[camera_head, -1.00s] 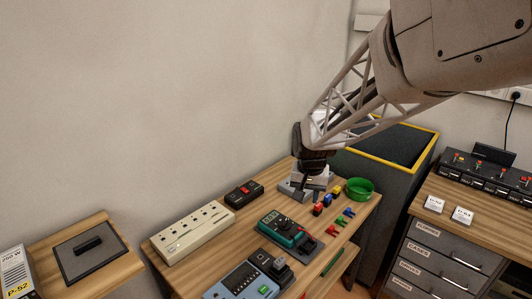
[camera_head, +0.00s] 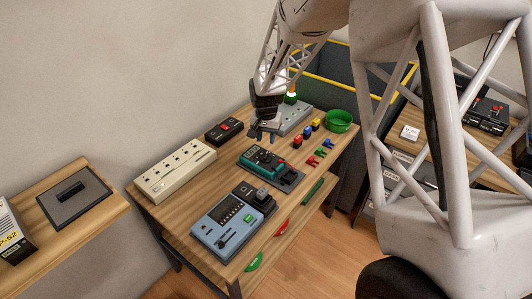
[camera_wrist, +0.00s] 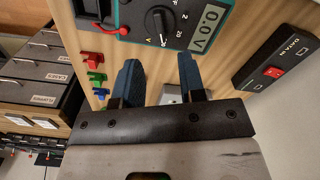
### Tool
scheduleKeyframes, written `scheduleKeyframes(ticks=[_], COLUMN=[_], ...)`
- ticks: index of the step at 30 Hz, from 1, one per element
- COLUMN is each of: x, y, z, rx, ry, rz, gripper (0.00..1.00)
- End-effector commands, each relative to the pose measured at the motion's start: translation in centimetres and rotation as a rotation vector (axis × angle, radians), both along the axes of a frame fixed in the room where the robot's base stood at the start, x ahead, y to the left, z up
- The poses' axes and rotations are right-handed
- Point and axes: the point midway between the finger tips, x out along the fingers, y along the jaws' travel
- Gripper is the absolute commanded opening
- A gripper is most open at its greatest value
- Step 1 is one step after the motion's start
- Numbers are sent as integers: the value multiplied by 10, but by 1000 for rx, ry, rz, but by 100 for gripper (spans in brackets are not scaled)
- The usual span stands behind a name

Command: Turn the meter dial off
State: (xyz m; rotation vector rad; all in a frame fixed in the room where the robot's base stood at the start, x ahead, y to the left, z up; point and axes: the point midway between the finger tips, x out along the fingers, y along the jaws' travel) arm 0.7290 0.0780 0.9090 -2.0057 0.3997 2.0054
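The meter (camera_head: 262,160) is a teal-green and black multimeter lying on the wooden workbench. In the wrist view, the meter (camera_wrist: 125,18) shows at the top, partly cut off, with its display (camera_wrist: 208,25) reading 0.0 V. Its black round dial (camera_wrist: 159,22) has a white mark at the edge nearest my gripper, by the "V" and "20" labels. My gripper (camera_wrist: 158,64) is open, its two dark blue fingers apart and nothing between them. In the head view, my gripper (camera_head: 262,133) hangs just behind the meter, apart from the dial. The dial is small there.
A grey device with a green light (camera_head: 292,118) stands behind. A black box with a red switch (camera_head: 223,130), a cream power strip (camera_head: 175,168) and a blue-grey instrument (camera_head: 228,222) surround the meter. Coloured clips (camera_head: 315,158) and a green bowl (camera_head: 339,121) lie right.

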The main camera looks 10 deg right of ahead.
Motion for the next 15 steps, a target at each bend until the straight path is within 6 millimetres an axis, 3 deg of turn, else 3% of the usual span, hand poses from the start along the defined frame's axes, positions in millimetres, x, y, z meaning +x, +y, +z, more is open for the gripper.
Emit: scheduleKeyframes(ticks=[8, 15], x=[0, -1], y=[0, 0], z=[-1, -15], rx=[0, 0], ry=[0, 2], rz=[0, 1], gripper=[37, 37])
